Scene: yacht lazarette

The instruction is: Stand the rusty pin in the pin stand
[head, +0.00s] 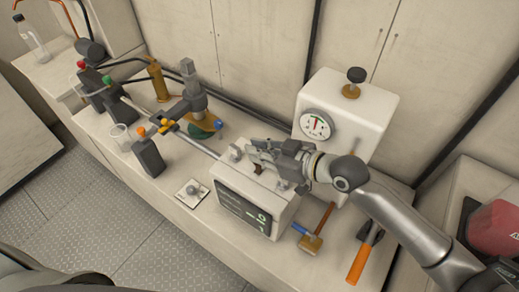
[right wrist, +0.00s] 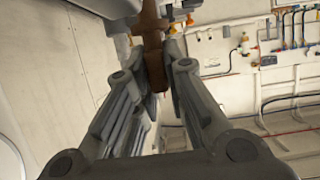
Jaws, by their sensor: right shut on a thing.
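My right gripper (head: 258,152) is shut on the rusty pin, above the top of a white box with a dark display panel. In the right wrist view the brown rusty pin (right wrist: 154,40) stands between the two fingers (right wrist: 158,68), its upper end cut off by the frame edge. In the head view only a small brown bit of the pin (head: 258,168) shows under the fingers. I cannot tell whether it touches the box. I cannot clearly identify the pin stand; a small white square plate with a knob (head: 192,192) lies left of the box. My left gripper is out of view.
The white box (head: 283,213) stands at the bench's front edge. Behind it is a white housing with a dial gauge (head: 315,124). A mallet (head: 312,242) and an orange-handled tool (head: 359,262) lie to the right. A grey block with an orange knob (head: 148,156) stands left.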

